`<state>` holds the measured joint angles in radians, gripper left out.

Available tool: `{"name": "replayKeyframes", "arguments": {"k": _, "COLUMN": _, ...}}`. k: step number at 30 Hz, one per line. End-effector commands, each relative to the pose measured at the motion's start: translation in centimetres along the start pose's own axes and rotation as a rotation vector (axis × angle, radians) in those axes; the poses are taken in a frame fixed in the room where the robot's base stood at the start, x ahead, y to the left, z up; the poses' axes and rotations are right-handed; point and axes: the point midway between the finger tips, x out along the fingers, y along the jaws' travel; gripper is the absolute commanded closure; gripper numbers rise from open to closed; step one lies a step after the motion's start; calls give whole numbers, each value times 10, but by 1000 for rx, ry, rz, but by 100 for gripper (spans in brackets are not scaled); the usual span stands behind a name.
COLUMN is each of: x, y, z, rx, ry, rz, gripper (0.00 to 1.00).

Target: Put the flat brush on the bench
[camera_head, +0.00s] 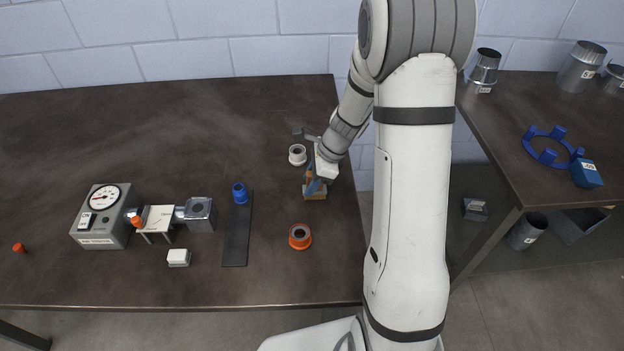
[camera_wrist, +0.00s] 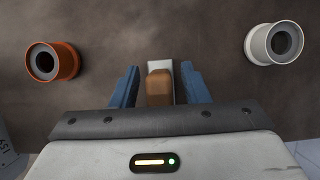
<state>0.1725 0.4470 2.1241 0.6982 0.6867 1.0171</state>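The flat brush shows at the right end of the dark bench (camera_head: 200,120) as a tan and brown piece (camera_head: 315,192), partly hidden by my gripper (camera_head: 314,181). In the wrist view, the brush's brown handle (camera_wrist: 159,88) and a pale part beyond it lie between the blue fingers of my gripper (camera_wrist: 160,70). A narrow gap shows on each side of the handle, so the fingers are open around it and not touching it. I cannot tell whether the brush rests fully on the bench.
A white ring (camera_head: 297,154) stands behind the gripper and an orange ring (camera_head: 300,237) in front. To the left are a dark strip (camera_head: 236,235), a blue ring piece (camera_head: 240,193), a small white box (camera_head: 178,257) and a gauge box (camera_head: 103,215). The bench's back left is clear.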

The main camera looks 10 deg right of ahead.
Motion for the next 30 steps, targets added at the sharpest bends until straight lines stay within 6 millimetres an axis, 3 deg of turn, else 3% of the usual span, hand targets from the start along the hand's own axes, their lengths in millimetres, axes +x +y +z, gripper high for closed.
{"name": "replayKeyframes", "arguments": {"k": 11, "x": -12, "y": -1, "z": 1, "rx": -1, "ry": -1, "rz": -3, "gripper": 58}}
{"name": "replayKeyframes", "arguments": {"k": 24, "x": -100, "y": -1, "z": 0, "rx": 2, "ry": 0, "rz": -5, "gripper": 58}}
{"name": "replayKeyframes", "arguments": {"k": 30, "x": -121, "y": 0, "z": 0, "rx": -2, "ry": 0, "rz": -2, "gripper": 58}}
